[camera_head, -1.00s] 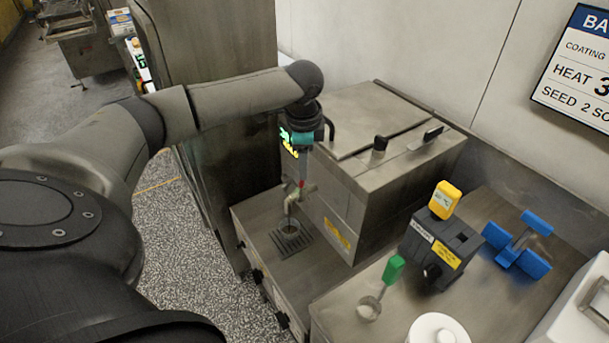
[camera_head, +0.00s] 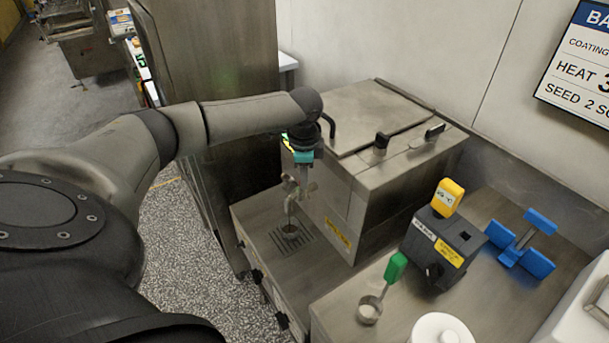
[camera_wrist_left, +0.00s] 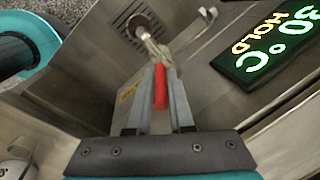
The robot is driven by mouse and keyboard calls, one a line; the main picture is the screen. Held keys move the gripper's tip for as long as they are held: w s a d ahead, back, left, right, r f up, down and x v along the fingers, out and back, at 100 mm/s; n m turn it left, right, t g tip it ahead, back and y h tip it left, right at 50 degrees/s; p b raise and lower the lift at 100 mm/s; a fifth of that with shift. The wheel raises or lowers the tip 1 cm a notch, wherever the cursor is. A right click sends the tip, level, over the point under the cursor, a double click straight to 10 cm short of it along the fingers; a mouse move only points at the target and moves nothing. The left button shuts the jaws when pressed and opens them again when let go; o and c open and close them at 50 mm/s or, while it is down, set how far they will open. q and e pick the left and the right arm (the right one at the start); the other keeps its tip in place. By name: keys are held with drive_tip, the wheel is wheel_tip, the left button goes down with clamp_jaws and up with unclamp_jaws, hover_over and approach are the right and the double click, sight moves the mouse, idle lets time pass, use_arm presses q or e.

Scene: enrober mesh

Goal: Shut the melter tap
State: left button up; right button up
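The melter (camera_head: 340,200) is a steel box with a lidded top and a tap (camera_head: 291,205) low on its left side. The tap's spout hangs over a small round opening or cup (camera_head: 290,231) on a slotted grate. In the left wrist view, the tap's red handle (camera_wrist_left: 160,87) lies between the fingers of my left gripper (camera_wrist_left: 161,75). The fingers stand apart, one on each side of the handle, with no clear grip seen. In the head view, my left gripper (camera_head: 299,183) is just above the tap and hides the handle. My right gripper is not in view.
A display reading HOLD (camera_wrist_left: 265,45) shows beside the tap in the left wrist view. On the right bench are a grey device with a yellow top (camera_head: 448,198), a blue stand (camera_head: 522,246), a green-handled ladle (camera_head: 395,268) and a white pot (camera_head: 438,330).

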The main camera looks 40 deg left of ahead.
use_arm(q)
clamp_jaws()
idle(1.0)
